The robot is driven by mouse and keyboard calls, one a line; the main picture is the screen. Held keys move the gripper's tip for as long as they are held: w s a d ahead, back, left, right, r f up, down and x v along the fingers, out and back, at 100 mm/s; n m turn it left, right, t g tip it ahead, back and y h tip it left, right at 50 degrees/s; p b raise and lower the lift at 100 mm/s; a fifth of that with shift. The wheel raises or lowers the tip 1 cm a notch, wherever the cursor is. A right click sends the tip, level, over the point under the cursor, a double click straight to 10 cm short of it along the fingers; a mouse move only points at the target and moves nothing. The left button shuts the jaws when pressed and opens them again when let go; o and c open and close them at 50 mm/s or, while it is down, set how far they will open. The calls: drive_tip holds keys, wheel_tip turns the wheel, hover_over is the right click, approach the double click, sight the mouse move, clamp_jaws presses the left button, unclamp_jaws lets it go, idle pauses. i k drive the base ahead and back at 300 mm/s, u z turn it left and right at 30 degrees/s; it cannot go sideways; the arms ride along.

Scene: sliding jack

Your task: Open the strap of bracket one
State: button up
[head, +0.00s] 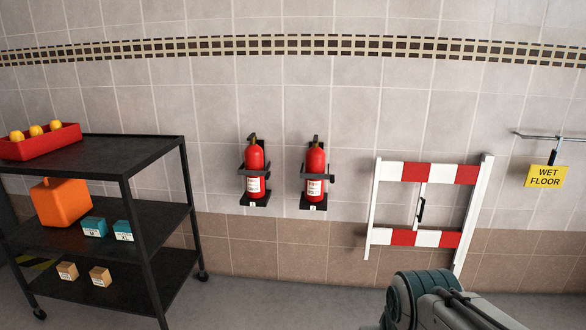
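Two red fire extinguishers hang upright side by side on the tiled wall in black brackets. The left extinguisher (254,160) sits in the left bracket (246,198), and the right extinguisher (316,162) sits in the right bracket (306,204). Each bracket has a small white label at its base, too small to read surely, so I cannot tell which is bracket one. A dark strap crosses each extinguisher at mid-height; the right strap (317,177) has a dark knob at its right side. Part of my arm shows at the bottom right, but my gripper is out of view.
A black wheeled shelf (105,158) stands at the left, holding a red tray (45,147), an orange container (61,203) and small boxes. A red-and-white barrier (427,239) leans on the wall at right. A yellow wet floor sign (546,178) hangs beyond it. Floor below the extinguishers looks clear.

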sight(266, 174)
drive_tip(key=z, duration=0.45)
drive_tip(key=i, duration=2.95)
drive_tip(key=u, duration=1.75)
drive_tip(key=i, duration=0.9)
drive_tip(key=u, duration=0.8)
